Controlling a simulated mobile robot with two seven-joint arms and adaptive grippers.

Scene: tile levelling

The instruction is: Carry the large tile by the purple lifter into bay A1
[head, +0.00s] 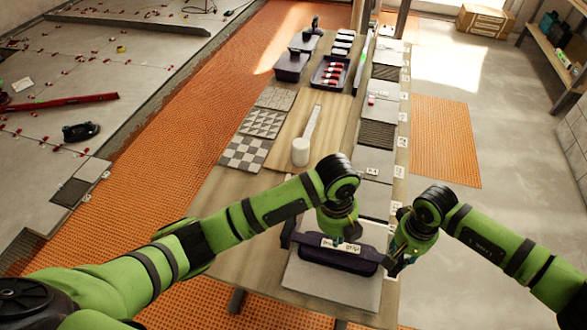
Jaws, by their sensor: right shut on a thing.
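The purple lifter (335,254) lies across a large pale grey tile (322,288) at the near end of the wooden table. My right gripper (394,262) is shut on the lifter's right end. My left gripper (342,238) is just above the lifter's middle, at its far side; its fingers are mostly hidden, so I cannot tell their opening. I cannot tell whether the tile rests on the table or hangs slightly above it. A row of tile bays (374,198) with small white tags runs along the table's right side. The tags are too small to read, so I cannot pick out bay A1.
Patterned tiles (243,153) lie on the table's left. A white mallet (300,151) lies in the middle. A dark tray with red items (331,72) and a dark tub (291,66) stand farther back. A shelf (562,58) stands at far right.

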